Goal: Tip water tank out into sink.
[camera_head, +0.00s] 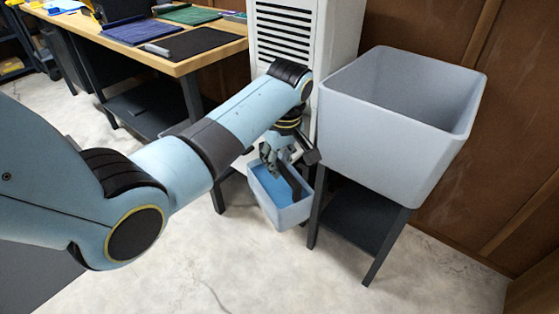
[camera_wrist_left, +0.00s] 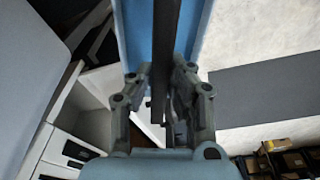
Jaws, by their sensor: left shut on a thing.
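The water tank (camera_head: 291,215) is a small pale blue-grey bin with blue inside. It hangs clear of the floor, roughly upright, in front of the white cabinet and left of the sink. My left gripper (camera_head: 284,160) is shut on its dark bar-like handle, which also runs up between the fingers in the left wrist view (camera_wrist_left: 166,40). The tank's blue part shows around the bar there. The sink (camera_head: 395,135) is a deep grey square basin on a dark stand, higher than the tank. Its inside bottom is hidden in the head view. My right gripper is out of view.
A white cabinet with dark slats (camera_head: 289,25) stands behind my left gripper. A wooden workbench (camera_head: 190,62) with coloured mats is at the back left. The sink's dark stand (camera_head: 365,215) is close right of the tank. The floor (camera_head: 215,270) in front is clear.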

